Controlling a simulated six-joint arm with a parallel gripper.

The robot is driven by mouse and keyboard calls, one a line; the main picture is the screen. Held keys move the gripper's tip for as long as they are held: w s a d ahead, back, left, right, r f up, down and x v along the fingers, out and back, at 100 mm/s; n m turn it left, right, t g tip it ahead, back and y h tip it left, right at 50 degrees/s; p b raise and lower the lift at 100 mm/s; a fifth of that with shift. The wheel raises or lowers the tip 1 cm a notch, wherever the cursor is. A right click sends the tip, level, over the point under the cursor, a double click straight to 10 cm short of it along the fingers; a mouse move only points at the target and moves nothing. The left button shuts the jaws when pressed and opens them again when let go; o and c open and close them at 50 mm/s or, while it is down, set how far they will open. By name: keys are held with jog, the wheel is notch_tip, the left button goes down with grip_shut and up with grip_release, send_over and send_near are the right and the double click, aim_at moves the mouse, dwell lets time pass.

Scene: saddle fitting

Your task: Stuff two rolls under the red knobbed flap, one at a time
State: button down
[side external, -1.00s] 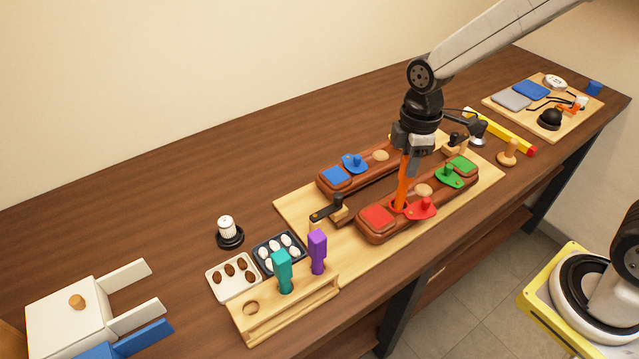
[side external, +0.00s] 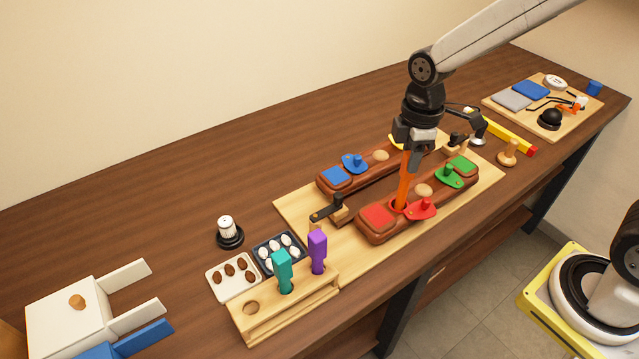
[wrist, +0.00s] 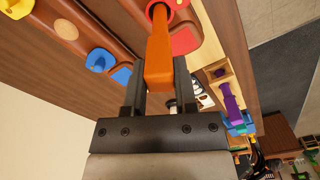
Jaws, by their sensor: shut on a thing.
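My gripper (side external: 412,148) is shut on an orange tool (side external: 404,182), held nearly upright. The tool's lower end is at a red-rimmed opening (side external: 397,206) in the front brown block; how deep it sits is hidden. The red knobbed flap (side external: 422,209) lies swung aside, just right of that opening. In the wrist view the tool (wrist: 160,50) runs from between the fingers (wrist: 160,88) to the red rim, with the red flap (wrist: 185,40) beside it. Brown rolls (side external: 230,269) lie in a white tray (side external: 222,292). White rolls (side external: 280,246) lie in a dark tray (side external: 262,244).
A teal tool (side external: 283,270) and a purple tool (side external: 317,250) stand in a wooden rack (side external: 262,322) with one empty hole. A green knobbed flap (side external: 448,178) and a blue knobbed flap (side external: 355,163) are nearby. A black-handled clamp (side external: 328,209) stands left of the front block.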

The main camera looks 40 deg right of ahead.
jog(key=shift+r, duration=3.4)
